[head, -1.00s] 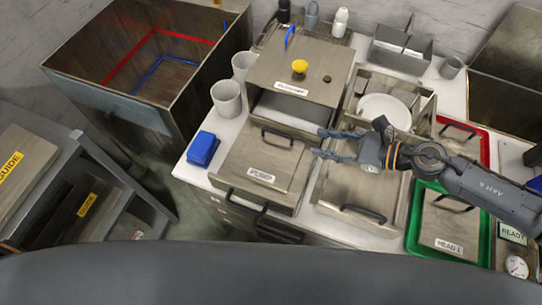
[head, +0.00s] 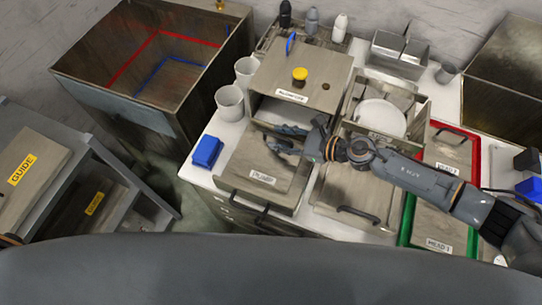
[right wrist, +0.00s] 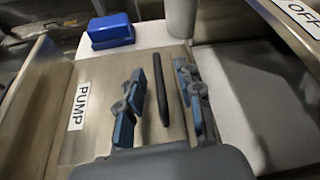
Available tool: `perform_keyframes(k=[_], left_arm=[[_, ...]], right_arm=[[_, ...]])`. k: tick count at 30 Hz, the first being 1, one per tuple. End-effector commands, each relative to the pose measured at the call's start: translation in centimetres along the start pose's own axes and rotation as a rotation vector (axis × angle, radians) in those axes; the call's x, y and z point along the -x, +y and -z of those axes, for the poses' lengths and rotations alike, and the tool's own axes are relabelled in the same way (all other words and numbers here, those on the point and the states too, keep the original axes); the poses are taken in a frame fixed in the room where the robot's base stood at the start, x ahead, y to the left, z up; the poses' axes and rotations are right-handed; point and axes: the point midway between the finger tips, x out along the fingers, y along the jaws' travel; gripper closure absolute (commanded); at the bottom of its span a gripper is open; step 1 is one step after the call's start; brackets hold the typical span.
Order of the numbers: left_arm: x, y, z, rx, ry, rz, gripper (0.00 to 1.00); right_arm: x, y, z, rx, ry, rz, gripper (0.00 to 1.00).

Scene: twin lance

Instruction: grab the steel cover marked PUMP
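The steel cover marked PUMP (head: 247,177) lies flat on the counter, with its white label near the front edge. In the right wrist view the cover (right wrist: 100,135) shows its label at left and a dark bar handle (right wrist: 162,90). My right gripper (head: 280,138) is over the cover's back part, at the handle. In the right wrist view the open fingers (right wrist: 165,95) stand on either side of the handle, with gaps visible. Whether the fingertips are down to handle height is hard to tell. In the head view the gripper mostly hides the handle. My left gripper is not in view.
Behind the cover stands a steel box (head: 318,86) with a yellow knob and open front. A blue block (head: 207,151) and white cups (head: 230,102) are at left. A steel lid (head: 350,195) lies at right, before a holder with a white plate (head: 380,116).

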Motion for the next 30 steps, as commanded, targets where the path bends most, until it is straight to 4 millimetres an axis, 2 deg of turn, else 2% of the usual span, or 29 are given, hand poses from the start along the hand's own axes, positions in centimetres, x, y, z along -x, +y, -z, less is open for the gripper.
perform_keyframes(k=[5,10,11,25,30], left_arm=[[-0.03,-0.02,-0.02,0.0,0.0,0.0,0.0],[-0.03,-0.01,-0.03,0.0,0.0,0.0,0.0],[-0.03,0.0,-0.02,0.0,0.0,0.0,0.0],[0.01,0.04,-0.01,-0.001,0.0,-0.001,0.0],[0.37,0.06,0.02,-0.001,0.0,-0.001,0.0]], right_arm=[[0.0,-0.01,0.05,0.0,0.0,0.0,0.64],[0.02,-0.01,0.05,0.0,0.0,0.0,0.97],[0.02,-0.01,0.05,0.0,0.0,0.0,1.0],[0.04,-0.07,-0.11,0.0,-0.002,0.001,1.0],[0.31,-0.29,-0.82,0.002,-0.002,0.001,1.0]])
